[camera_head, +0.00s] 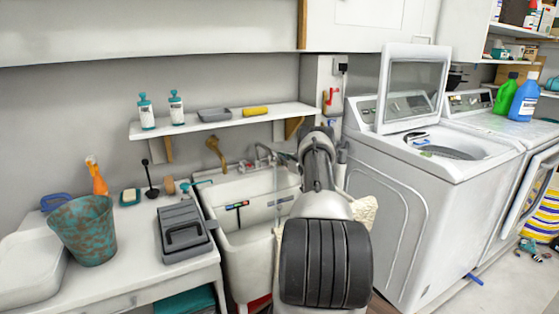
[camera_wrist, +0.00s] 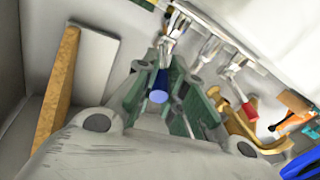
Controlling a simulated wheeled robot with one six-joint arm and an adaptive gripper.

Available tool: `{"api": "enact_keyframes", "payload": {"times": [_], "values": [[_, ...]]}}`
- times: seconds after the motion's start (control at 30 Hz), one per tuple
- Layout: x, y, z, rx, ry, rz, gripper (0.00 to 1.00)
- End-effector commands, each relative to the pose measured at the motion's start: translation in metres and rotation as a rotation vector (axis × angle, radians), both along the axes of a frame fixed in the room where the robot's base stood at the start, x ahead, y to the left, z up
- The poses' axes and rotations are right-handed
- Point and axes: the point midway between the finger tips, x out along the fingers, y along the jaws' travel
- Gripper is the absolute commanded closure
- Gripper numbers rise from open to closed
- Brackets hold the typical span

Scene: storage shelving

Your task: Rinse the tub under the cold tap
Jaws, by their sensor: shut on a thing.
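My gripper (camera_wrist: 164,84) has green fingers in the wrist view. They are closed around a dark blue tap handle (camera_wrist: 159,94) below chrome fittings. A red tap handle (camera_wrist: 249,111) shows to the right, clear of the fingers. In the head view my arm reaches over the white sink (camera_head: 247,246) and hides the gripper. The chrome tap (camera_head: 262,155) stands at the back of the sink. A white shallow tub (camera_head: 30,272) rests on the left counter, cut by the picture edge.
The left counter holds a teal-brown bucket (camera_head: 83,232), a grey case (camera_head: 183,233) and an orange bottle (camera_head: 97,180). A shelf (camera_head: 220,122) with bottles hangs above. A washing machine (camera_head: 420,190) with its lid up stands close on the right.

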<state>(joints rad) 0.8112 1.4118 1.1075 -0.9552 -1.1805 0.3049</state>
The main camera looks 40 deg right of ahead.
Motion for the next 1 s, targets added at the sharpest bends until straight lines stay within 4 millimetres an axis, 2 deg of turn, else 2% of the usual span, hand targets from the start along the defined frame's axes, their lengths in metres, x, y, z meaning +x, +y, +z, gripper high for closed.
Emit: {"api": "enact_keyframes", "payload": {"times": [0.37, 0.4, 0.5, 0.83, 1.0], "values": [[0.001, -0.001, 0.001, -0.002, 0.000, 0.029, 1.00], [0.001, -0.001, 0.001, -0.002, 0.000, 0.029, 0.81], [0.000, -0.001, 0.001, -0.002, 0.001, 0.028, 0.66], [-0.003, -0.002, 0.000, 0.000, 0.002, 0.027, 0.66], [-0.028, -0.004, 0.001, 0.001, 0.003, 0.025, 0.66]]}}
